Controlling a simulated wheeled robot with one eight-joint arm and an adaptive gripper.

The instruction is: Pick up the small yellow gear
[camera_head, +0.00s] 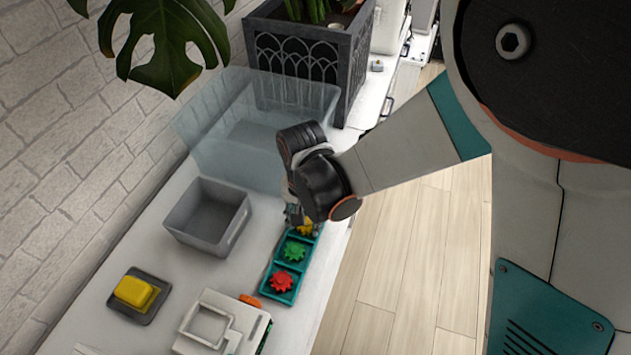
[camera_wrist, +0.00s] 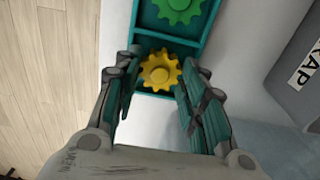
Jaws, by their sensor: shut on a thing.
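The small yellow gear (camera_wrist: 160,70) is between the fingertips of my gripper (camera_wrist: 156,82) in the wrist view. The fingers are shut on it from both sides. The gear is at the end compartment of a teal tray (camera_wrist: 178,43); I cannot tell whether it still touches the tray floor. In the head view my gripper (camera_head: 296,214) points down at the far end of the tray (camera_head: 268,282), and only a bit of the yellow gear (camera_head: 306,227) shows. A green gear (camera_head: 294,251) and a red gear (camera_head: 281,281) lie in the other compartments.
A grey open box (camera_head: 240,221) stands left of the tray, and its lettered side (camera_wrist: 305,68) shows in the wrist view. A clear bin (camera_head: 215,130) and a dark planter (camera_head: 300,55) stand behind. A yellow block (camera_head: 134,291) and white device (camera_head: 222,325) are nearer.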

